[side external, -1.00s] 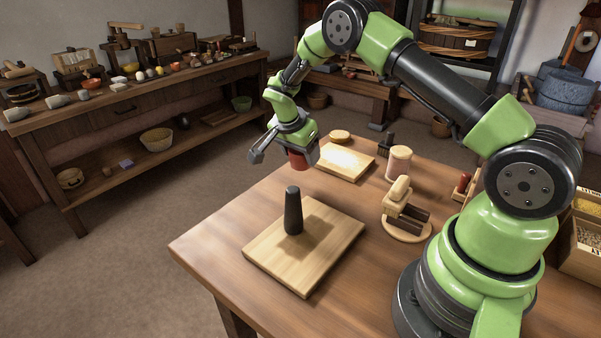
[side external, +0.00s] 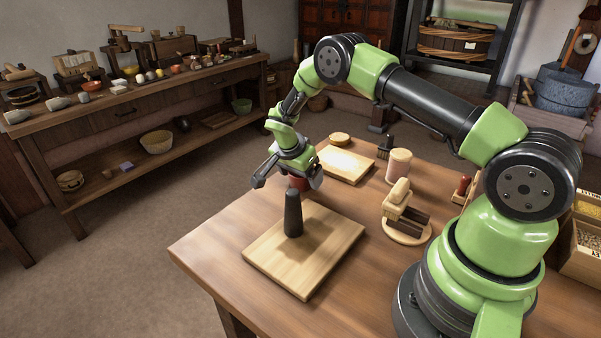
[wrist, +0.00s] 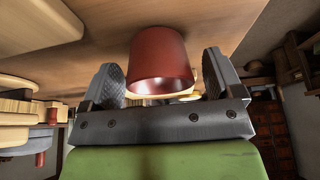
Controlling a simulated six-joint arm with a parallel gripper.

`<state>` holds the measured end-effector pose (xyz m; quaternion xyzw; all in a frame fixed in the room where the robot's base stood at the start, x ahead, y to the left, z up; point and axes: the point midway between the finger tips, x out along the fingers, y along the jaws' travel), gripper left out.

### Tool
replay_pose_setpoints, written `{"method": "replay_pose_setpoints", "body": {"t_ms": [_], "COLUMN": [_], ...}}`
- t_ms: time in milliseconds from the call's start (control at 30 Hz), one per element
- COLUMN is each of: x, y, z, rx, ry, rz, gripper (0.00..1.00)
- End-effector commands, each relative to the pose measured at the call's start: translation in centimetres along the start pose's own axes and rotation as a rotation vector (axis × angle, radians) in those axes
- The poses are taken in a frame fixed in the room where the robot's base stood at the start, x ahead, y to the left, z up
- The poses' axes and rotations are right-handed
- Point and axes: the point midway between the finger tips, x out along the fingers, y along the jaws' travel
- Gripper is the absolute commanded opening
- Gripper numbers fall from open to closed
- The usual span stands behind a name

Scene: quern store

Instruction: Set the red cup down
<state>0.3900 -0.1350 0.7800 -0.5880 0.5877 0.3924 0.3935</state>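The red cup (side external: 298,184) is between the fingers of my gripper (side external: 288,178) and shows behind the top of the dark upright post (side external: 293,215) in the side view. In the wrist view the red cup (wrist: 160,58) has its wider end toward my gripper (wrist: 164,80), with one finger on each side. A thin gap seems to show by the right finger, so contact there is unclear. The post stands on a pale wooden board (side external: 330,245). The cup's underside is hidden, and I cannot tell how high it is.
A second pale board (side external: 345,165) and a round wooden disc (side external: 339,138) are farther back. The table's left front is clear.

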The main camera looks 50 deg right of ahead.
Motion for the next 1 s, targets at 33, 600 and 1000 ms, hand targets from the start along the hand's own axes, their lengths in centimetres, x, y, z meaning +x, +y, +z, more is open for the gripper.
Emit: {"method": "replay_pose_setpoints", "body": {"t_ms": [33,600,1000], "x": [0.0,-7.3,-13.0], "y": [0.0,-0.1,0.1], "z": [0.0,-0.1,-0.2], "rx": [0.000,0.001,-0.012], "ry": [0.000,0.000,-0.007], "rz": [0.000,-0.005,-0.009], "gripper": [0.86,0.86,0.86]}}
